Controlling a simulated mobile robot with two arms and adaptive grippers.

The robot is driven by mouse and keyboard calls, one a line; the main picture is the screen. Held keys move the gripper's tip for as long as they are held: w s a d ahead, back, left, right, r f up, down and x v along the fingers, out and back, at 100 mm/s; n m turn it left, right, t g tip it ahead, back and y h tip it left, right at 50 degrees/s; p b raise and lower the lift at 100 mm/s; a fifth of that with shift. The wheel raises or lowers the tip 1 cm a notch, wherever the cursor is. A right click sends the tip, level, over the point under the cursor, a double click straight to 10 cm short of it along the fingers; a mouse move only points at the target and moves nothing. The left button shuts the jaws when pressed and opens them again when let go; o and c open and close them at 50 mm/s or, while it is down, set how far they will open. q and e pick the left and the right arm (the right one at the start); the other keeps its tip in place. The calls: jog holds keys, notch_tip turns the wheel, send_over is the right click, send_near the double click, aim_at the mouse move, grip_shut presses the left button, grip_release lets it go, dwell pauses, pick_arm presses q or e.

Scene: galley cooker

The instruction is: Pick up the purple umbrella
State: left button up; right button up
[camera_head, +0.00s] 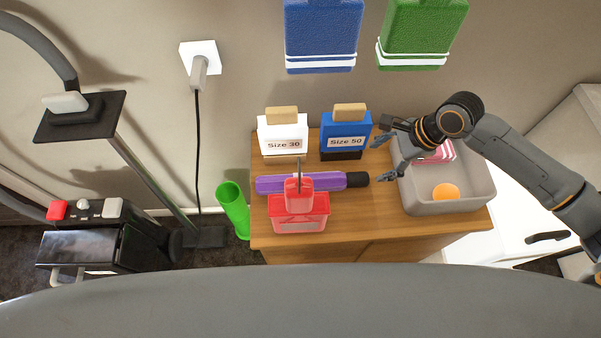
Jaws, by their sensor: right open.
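The purple umbrella (268,184) lies on its side across the wooden cabinet top (378,205), with its dark end (357,180) to the right. A red translucent basket (298,212) with a raised handle stands in front of it and hides part of its middle. My right gripper (379,158) comes in from the right, open and empty. Its fingers point left, and it shows above and to the right of the umbrella's dark end, apart from it. My left gripper is not in view.
A grey bin (480,182) holding an orange ball (446,191) and a red-striped item (437,154) sits under my right arm. The white Size 30 box (283,134) and blue Size 50 box (345,134) stand behind the umbrella. A green tube (233,207) stands left.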

send_over(353, 178)
jog(key=d, duration=0.3)
jog(key=shift+m, duration=0.4)
jog(key=f, duration=0.6)
jog(key=shift+a+f, duration=0.15)
jog(key=shift+a, duration=0.05)
jog(key=shift+a+f, duration=0.15)
jog(key=shift+f, duration=0.2)
jog(key=shift+a+f, duration=0.2)
jog(key=shift+f, duration=0.3)
jog(key=x, duration=0.4)
jog(key=shift+s+a+f, duration=0.15)
jog(key=shift+a+f, duration=0.05)
jog(key=shift+f, duration=0.05)
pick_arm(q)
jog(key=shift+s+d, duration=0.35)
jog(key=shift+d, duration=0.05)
pick_arm(e)
grip_shut()
jog(key=shift+r, duration=0.1)
